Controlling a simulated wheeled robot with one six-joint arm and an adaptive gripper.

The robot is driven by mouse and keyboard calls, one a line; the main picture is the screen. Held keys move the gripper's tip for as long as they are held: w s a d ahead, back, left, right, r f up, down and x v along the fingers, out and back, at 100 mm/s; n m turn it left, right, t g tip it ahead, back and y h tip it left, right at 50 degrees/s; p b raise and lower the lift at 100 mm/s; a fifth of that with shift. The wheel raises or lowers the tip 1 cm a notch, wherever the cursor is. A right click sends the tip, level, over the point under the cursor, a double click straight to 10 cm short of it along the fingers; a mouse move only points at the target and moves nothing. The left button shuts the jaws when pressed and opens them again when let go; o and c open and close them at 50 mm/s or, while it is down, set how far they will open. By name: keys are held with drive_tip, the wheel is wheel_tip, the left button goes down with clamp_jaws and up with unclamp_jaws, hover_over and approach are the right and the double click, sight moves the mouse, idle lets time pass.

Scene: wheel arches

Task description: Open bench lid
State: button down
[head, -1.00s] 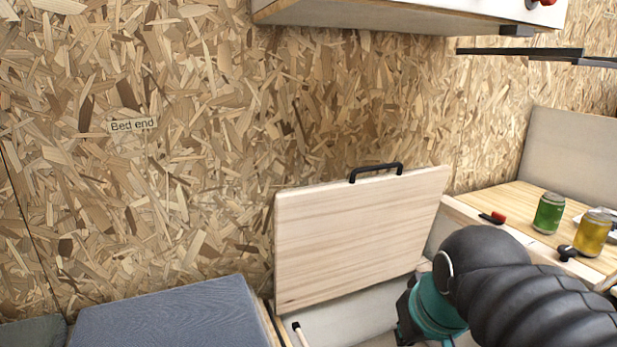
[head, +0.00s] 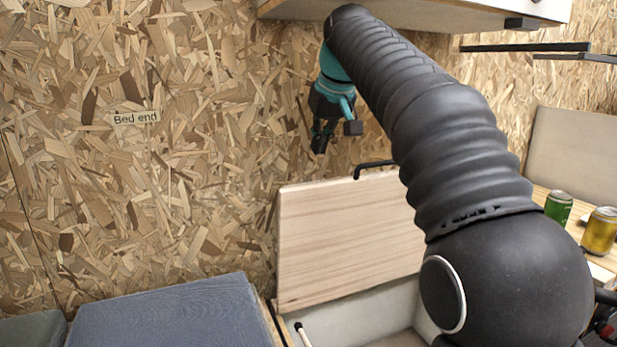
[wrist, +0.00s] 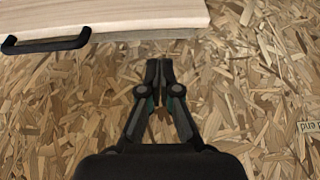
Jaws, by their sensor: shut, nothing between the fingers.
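The bench lid (head: 340,240) is a pale wooden panel standing raised, leaning back near the chipboard wall. Its black handle (head: 375,165) is on the top edge, partly hidden by my arm in the head view. The open bench box (head: 375,327) shows below the lid. My gripper (head: 318,148) is shut and empty, above and left of the handle, apart from the lid. In the wrist view my gripper (wrist: 159,64) points down in front of the chipboard, with the lid (wrist: 130,14) and handle (wrist: 45,44) beyond it at the top left.
A grey-blue cushion (head: 170,315) lies left of the box. A cabinet (head: 420,14) overhangs the wall above my arm. A green can (head: 558,207) and a yellow can (head: 600,232) stand on the wooden top at the right. Dark rails (head: 525,48) jut at the upper right.

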drive_tip(key=b+x, duration=0.2)
drive_tip(key=x, duration=0.8)
drive_tip(key=shift+w+a, duration=0.2)
